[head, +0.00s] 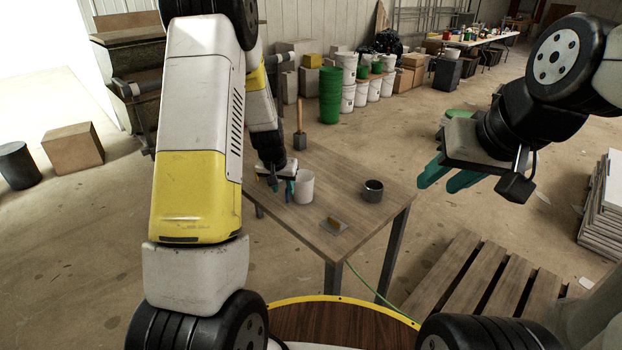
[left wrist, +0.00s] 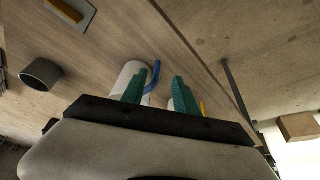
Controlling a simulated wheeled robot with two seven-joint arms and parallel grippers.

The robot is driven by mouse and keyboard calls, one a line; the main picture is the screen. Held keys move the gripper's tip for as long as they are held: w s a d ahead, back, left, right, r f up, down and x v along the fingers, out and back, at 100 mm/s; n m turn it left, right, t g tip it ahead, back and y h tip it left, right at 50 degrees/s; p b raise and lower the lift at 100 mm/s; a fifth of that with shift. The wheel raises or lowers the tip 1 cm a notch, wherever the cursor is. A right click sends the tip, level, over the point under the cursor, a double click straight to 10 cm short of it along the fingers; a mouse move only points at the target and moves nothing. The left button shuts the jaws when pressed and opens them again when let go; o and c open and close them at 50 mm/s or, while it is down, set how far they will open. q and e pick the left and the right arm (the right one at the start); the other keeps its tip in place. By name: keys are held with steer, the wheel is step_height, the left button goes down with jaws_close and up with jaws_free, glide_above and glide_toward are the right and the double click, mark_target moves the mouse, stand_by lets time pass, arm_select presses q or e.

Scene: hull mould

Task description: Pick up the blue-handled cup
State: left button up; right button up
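The white cup with the blue handle (head: 304,188) stands upright on the wooden table (head: 345,165). In the left wrist view the cup (left wrist: 124,78) lies behind my left finger in the picture, and its blue handle (left wrist: 153,78) shows between the two teal fingers. My left gripper (head: 281,185) is open, at the cup's left side in the head view. I cannot tell whether a finger touches the cup. A second white thing with a yellow part (left wrist: 203,107) is mostly hidden behind the other finger. My right gripper (head: 449,177) is open and empty, right of the table.
A dark grey cup (head: 373,191) and a trowel with a yellow handle (head: 335,224) are on the table. A wooden-handled tool (head: 300,138) stands at its back. A slatted pallet (head: 490,285) lies right of the table. The table's right back part is clear.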

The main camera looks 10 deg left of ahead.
mark_target(287, 195)
arm_select(q)
steer(key=x, duration=0.5)
steer(key=shift+w+d+f, duration=0.2)
steer(key=shift+d+f, duration=0.1)
steer(key=shift+f, duration=0.05)
jaws_close()
stand_by(1.1)
